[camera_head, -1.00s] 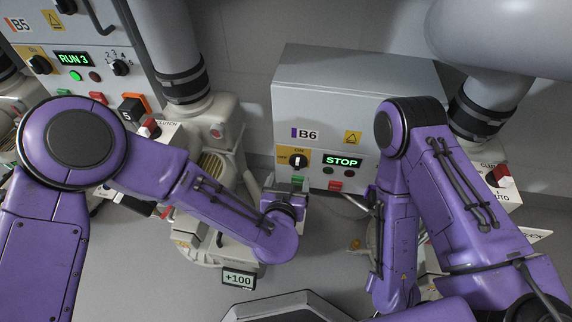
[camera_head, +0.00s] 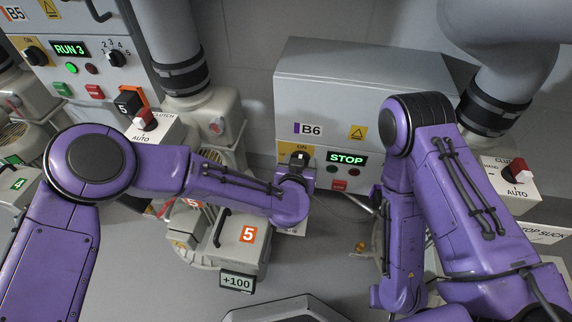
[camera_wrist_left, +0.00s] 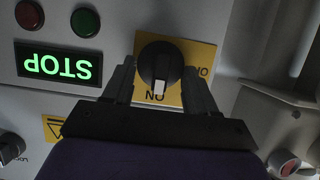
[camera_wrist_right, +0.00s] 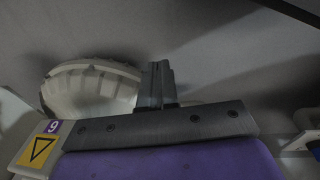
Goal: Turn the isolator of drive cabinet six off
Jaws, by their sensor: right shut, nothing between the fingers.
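Drive cabinet B6 (camera_head: 350,85) is a grey box at centre right, with a green-lit STOP display (camera_head: 346,158). Its isolator is a black rotary knob on a yellow plate (camera_head: 284,152), partly hidden by my left gripper in the head view. In the left wrist view the knob (camera_wrist_left: 158,62) shows upside down, its white mark at the ON label. My left gripper (camera_wrist_left: 158,85) is open, one finger on each side of the knob; I cannot tell whether they touch it. My right gripper (camera_wrist_right: 157,68) is shut and empty, away from the cabinet.
Cabinet B5 (camera_head: 80,25) stands at the left with its RUN 3 display. A clutch switch box (camera_head: 512,180) is at the right. A blower (camera_head: 215,245) labelled 5 sits below my left forearm. In the right wrist view a rounded shiny body (camera_wrist_right: 90,88) lies beside the shut fingers.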

